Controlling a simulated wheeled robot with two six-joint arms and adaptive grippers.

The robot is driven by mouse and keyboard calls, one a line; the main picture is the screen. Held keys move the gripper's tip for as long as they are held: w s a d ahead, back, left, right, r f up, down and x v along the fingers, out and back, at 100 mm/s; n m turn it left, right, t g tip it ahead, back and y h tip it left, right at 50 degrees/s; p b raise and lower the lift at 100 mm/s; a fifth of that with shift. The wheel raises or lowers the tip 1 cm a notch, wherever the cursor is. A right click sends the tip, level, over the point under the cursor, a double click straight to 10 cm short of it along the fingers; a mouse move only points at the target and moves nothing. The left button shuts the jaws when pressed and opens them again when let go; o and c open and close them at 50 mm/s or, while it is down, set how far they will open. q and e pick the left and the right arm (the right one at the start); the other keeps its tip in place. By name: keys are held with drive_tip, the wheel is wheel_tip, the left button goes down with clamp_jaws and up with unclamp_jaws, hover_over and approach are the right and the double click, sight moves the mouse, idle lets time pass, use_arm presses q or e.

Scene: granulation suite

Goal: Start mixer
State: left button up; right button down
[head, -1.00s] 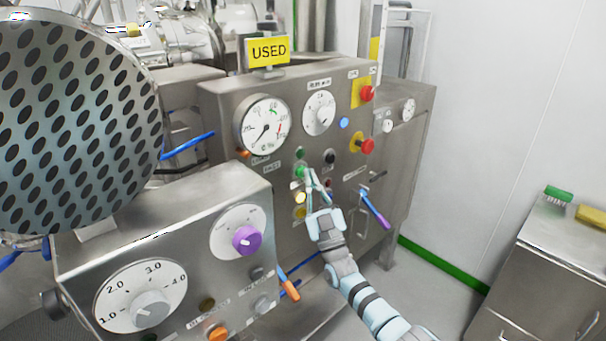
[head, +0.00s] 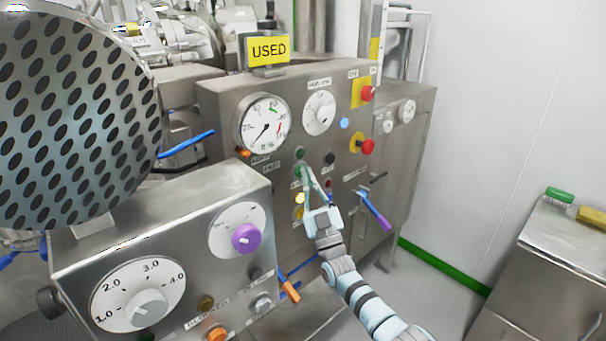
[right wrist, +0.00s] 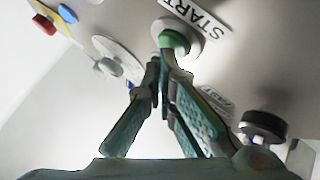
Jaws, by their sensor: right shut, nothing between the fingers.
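The mixer's steel control panel (head: 228,140) stands in the middle of the head view. Its green button (right wrist: 172,40) with the START label (right wrist: 196,18) shows at the top of the right wrist view. My right gripper (head: 303,172) is shut and empty, its fingertips close in front of the green buttons on the panel. In the right wrist view the fingertips (right wrist: 160,64) are at the lower edge of the START button; I cannot tell whether they touch it. Another green button (head: 300,153) sits just above the fingertips in the head view. My left gripper is not in view.
Red buttons (head: 367,146) and a blue button (head: 344,122) sit right of the gauge (head: 263,124). A second control box (head: 130,225) is nearer, left. A steel cabinet (head: 550,255) stands right, with free floor between.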

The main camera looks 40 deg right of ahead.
drive_tip(key=shift+w, duration=0.1)
idle(0.4)
drive_tip(key=shift+s+p, duration=0.75)
drive_tip(key=shift+s, duration=0.1)
